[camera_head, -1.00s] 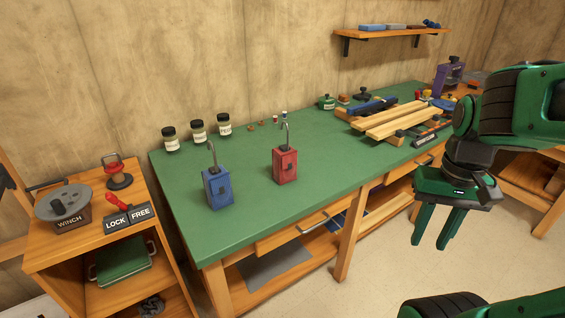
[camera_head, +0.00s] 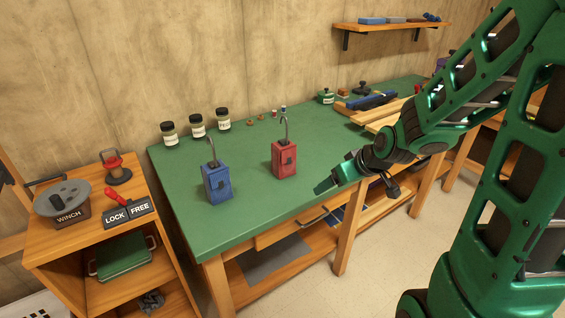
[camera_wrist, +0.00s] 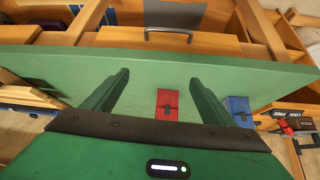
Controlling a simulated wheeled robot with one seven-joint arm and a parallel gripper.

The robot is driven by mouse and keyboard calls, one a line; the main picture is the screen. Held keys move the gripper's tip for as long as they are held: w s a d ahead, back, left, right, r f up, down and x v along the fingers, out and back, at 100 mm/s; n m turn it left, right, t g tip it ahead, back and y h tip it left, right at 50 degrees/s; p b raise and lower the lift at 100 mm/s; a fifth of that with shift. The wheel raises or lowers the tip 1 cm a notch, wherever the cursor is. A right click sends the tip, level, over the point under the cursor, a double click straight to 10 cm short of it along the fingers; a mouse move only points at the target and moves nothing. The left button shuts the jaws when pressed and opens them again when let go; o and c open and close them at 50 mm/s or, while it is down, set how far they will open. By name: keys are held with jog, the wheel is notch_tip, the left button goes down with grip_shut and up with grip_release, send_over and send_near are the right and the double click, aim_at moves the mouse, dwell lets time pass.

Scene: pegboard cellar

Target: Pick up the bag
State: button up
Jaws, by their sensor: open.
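Nothing in view is plainly labelled a bag. A red block-like case (camera_head: 284,160) with a clasp and a tall grey hook stands upright on the green bench. A similar blue case (camera_head: 217,184) stands to its left. In the wrist view the red case (camera_wrist: 167,105) shows between my fingers and the blue case (camera_wrist: 239,108) just right of them. A green item with side handles (camera_head: 123,257) lies on the cart's shelf. My gripper (camera_head: 328,184) is open and empty, right of the red case and apart from it, near the bench's front edge.
Several jars (camera_head: 197,125) stand along the bench's back, with small bits beside them. Wooden boards (camera_head: 385,116) lie on the right part of the bench (camera_head: 262,203). A cart (camera_head: 105,215) with a winch and a LOCK/FREE lever stands at left. The bench front is clear.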

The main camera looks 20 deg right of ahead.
aim_at(284, 157)
jog(key=w+a+f+t, duration=0.1)
jog(key=w+a+t, duration=0.1)
jog(key=w, duration=0.5)
jog(key=w+a+f+t+y, duration=0.1)
jog(key=w+a+t, duration=0.1)
jog(key=w+a, duration=0.2)
jog(key=w+a+f+t+y, duration=0.1)
jog(key=w+a+t, duration=0.1)
jog(key=w, duration=0.8)
jog(key=shift+w+a+f+n, duration=0.25)
jog(key=shift+w+a+n, duration=0.05)
jog(key=shift+a, duration=0.25)
jog(key=c, duration=1.3)
